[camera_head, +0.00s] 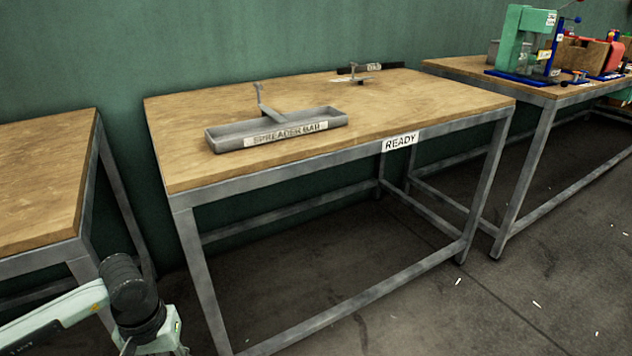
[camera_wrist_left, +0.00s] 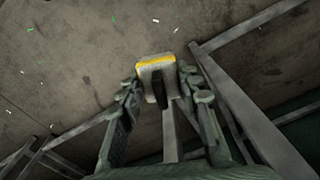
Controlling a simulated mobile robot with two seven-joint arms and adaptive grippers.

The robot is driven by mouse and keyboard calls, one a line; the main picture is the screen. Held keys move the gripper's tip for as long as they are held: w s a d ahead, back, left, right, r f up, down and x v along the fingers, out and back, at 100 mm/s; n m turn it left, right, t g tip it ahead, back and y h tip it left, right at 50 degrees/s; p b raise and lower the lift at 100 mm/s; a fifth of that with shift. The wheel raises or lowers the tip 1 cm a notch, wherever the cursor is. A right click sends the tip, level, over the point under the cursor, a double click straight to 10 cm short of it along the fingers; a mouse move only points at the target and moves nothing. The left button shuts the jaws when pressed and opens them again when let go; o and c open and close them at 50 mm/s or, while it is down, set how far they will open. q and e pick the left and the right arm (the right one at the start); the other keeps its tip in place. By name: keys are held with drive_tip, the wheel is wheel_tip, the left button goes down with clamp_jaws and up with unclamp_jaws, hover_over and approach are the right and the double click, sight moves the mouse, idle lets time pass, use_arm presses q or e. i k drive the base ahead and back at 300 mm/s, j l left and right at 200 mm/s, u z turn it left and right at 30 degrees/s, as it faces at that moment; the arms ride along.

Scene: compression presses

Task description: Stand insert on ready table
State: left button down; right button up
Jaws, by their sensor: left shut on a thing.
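The ready table (camera_head: 400,95) has a wooden top, a grey metal frame and a white READY label (camera_head: 400,142) on its front edge. In the left wrist view my left gripper (camera_wrist_left: 160,85) is shut on the insert (camera_wrist_left: 155,67), a pale piece with a yellow band along its end and a dark slot. The insert is between the fingers, with floor and table frame bars beyond it. In the head view only part of my left arm shows at the bottom left; its fingers and the insert are out of sight. My right gripper is in neither view.
A grey SPREADER BAR tray (camera_head: 225,141) with a metal bar stands on the ready table's left front. A small metal stand (camera_head: 352,76) and a dark bar sit at its back. The right front of the top is clear. Another table (camera_head: 40,180) is at left; a green press (camera_head: 522,38) is at right.

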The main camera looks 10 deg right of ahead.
sight(342, 100)
drive_tip(key=i+l, duration=0.1)
drive_tip(key=l, duration=0.85)
drive_tip(key=i+l+u, duration=0.1)
drive_tip(key=l, duration=0.9)
drive_tip(key=i+l, duration=0.15)
drive_tip(key=l, duration=0.8)
drive_tip(key=u, duration=0.05)
